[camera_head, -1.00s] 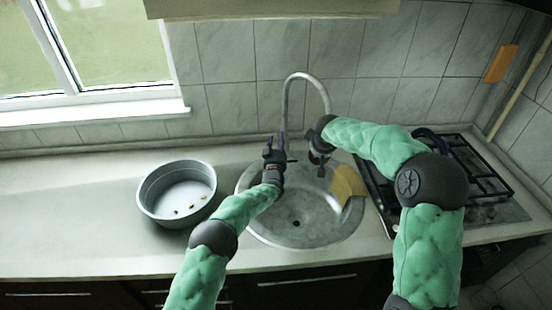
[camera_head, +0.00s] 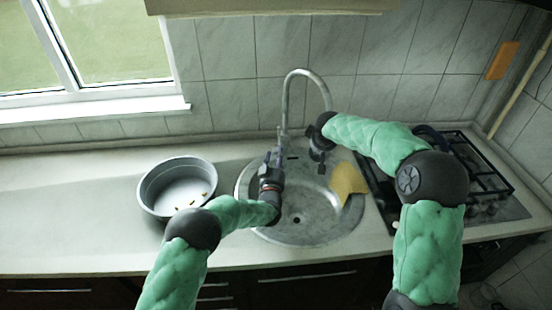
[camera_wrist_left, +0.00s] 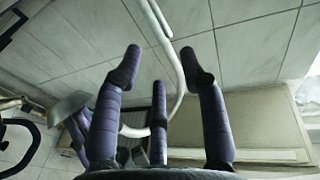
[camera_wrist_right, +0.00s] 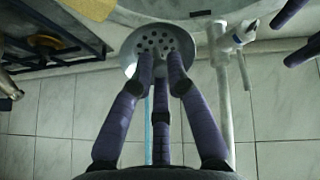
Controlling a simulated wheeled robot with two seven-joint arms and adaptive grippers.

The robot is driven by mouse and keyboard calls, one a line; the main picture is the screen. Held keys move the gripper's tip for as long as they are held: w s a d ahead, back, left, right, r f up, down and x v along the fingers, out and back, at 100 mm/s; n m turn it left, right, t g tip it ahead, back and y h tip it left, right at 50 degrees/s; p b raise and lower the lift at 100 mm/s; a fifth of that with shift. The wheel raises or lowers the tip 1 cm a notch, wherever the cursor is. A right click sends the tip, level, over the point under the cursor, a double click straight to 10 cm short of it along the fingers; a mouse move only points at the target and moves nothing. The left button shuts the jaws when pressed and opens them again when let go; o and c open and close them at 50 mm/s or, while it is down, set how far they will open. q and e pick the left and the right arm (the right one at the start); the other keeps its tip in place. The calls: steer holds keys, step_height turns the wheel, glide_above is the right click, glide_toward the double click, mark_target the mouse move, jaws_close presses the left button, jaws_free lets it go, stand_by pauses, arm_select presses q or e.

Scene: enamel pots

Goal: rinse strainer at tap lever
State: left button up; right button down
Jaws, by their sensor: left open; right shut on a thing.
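The curved metal tap (camera_head: 286,100) stands behind the round sink (camera_head: 325,235). Its spout crosses the left wrist view (camera_wrist_left: 178,75), and its body with a small side lever (camera_wrist_right: 243,36) shows in the right wrist view. My left gripper (camera_head: 275,158) is open and empty, over the sink's left side in front of the tap, fingers towards it. My right gripper (camera_head: 319,160) is over the sink's back right. It is shut on the strainer (camera_wrist_right: 160,42), a pale perforated disc at its fingertips. The strainer is mostly hidden in the head view.
A grey round pan (camera_head: 155,205) with a few small bits inside stands left of the sink. A yellow cloth or sponge (camera_head: 348,180) lies at the sink's right edge. A gas hob (camera_head: 480,180) is to the right. The counter at far left is clear.

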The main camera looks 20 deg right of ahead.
mark_target(279, 136)
arm_select(q)
jaws_close()
steer(key=s+a+n, duration=0.2)
steer(key=s+n, duration=0.2)
steer(key=n, duration=1.4)
steer(key=x, duration=1.4)
steer(key=shift+w, duration=0.25)
